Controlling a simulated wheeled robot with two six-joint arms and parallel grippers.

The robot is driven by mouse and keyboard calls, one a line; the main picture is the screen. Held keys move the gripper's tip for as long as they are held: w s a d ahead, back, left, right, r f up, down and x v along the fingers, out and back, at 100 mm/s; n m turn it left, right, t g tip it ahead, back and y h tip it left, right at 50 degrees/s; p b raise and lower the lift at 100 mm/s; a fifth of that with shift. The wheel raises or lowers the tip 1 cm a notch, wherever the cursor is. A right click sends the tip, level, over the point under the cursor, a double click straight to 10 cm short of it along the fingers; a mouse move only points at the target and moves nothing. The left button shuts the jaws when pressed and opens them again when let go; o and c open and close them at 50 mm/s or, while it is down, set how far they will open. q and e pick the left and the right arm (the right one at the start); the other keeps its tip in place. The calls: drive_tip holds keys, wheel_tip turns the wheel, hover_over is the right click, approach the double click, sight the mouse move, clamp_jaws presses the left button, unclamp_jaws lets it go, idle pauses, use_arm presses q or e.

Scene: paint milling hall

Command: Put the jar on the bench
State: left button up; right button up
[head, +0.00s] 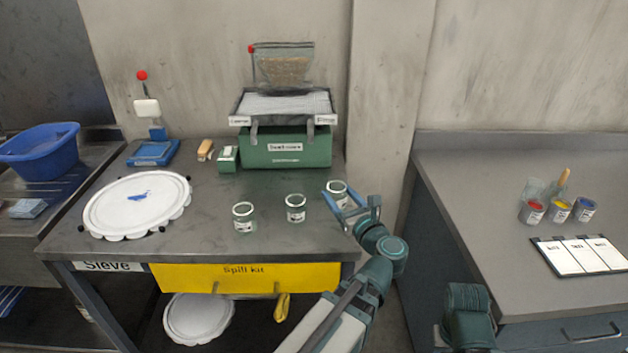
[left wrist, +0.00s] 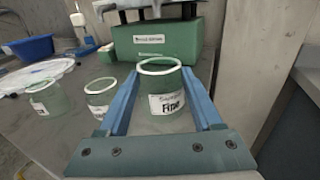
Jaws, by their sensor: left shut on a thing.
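A small clear glass jar with a pale rim and a label reading "Fine" (left wrist: 165,100) is between the blue fingers of my left gripper (head: 346,203). The same jar shows in the head view (head: 337,187) near the right edge of the sieve table (head: 270,190). The left gripper is shut on it, and the jar is upright. I cannot tell whether its base touches the table. Two similar jars (head: 243,217) and (head: 295,208) stand to its left. A grey bench (head: 450,190) is on the right, across a gap. My right gripper is not in view.
A green sieve shaker (head: 285,148) stands behind the jars, and a round white sieve lid (head: 137,205) lies left. The bench holds paint cans (head: 559,211) and a card panel (head: 583,255); its near-left top is clear. A concrete pillar (head: 390,90) stands behind the gap.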

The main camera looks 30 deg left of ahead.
use_arm(q)
drive_tip(key=x, duration=1.5)
drive_tip(key=shift+w+a, duration=0.2)
drive_tip(key=shift+a, duration=0.15)
drive_tip(key=f+b, duration=0.3)
drive_tip(key=shift+w+a+f+b, duration=0.2)
drive_tip(key=shift+a+f+b, duration=0.05)
drive_tip(key=shift+f+b, duration=0.1)
drive_tip(key=shift+f, duration=0.2)
drive_tip(key=o, duration=1.3)
drive_tip(key=shift+o, duration=0.2)
drive_tip(key=shift+r, duration=0.15)
drive_tip(key=shift+s+d+r, duration=0.1)
drive_tip(key=shift+d+r, duration=0.05)
drive_tip(key=v, duration=1.1)
drive_tip(key=shift+s+d, duration=0.25)
drive_tip(key=shift+d, duration=0.05)
